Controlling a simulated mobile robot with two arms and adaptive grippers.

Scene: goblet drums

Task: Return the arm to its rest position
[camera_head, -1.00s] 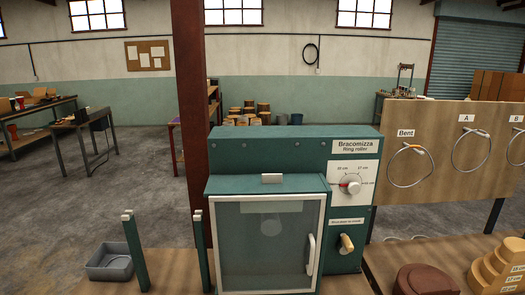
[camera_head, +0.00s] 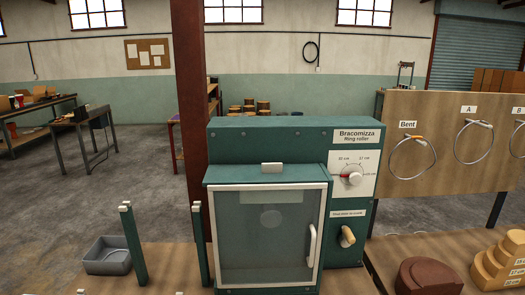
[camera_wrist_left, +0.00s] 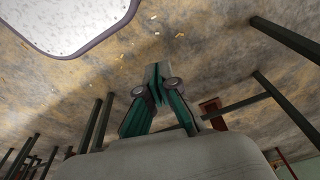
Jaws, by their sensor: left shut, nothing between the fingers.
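Neither of my grippers shows in the head view. In the left wrist view my left gripper (camera_wrist_left: 157,84) is shut, with its fingertips together and nothing between them. It is over bare, stained floor with small chips scattered on it. The green ring roller machine (camera_head: 267,150) stands at the centre of the head view, with its clear front door (camera_head: 268,235) closed. Its dial (camera_head: 350,177) and a wooden-knobbed lever (camera_head: 347,237) are on the right side.
Green posts (camera_head: 133,245) and a grey bin (camera_head: 107,256) are at the left on the wooden bench. A board with hanging rings (camera_head: 413,158) and stepped round wooden forms (camera_head: 500,262) are at the right. In the wrist view, dark legs (camera_wrist_left: 98,122) surround the gripper.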

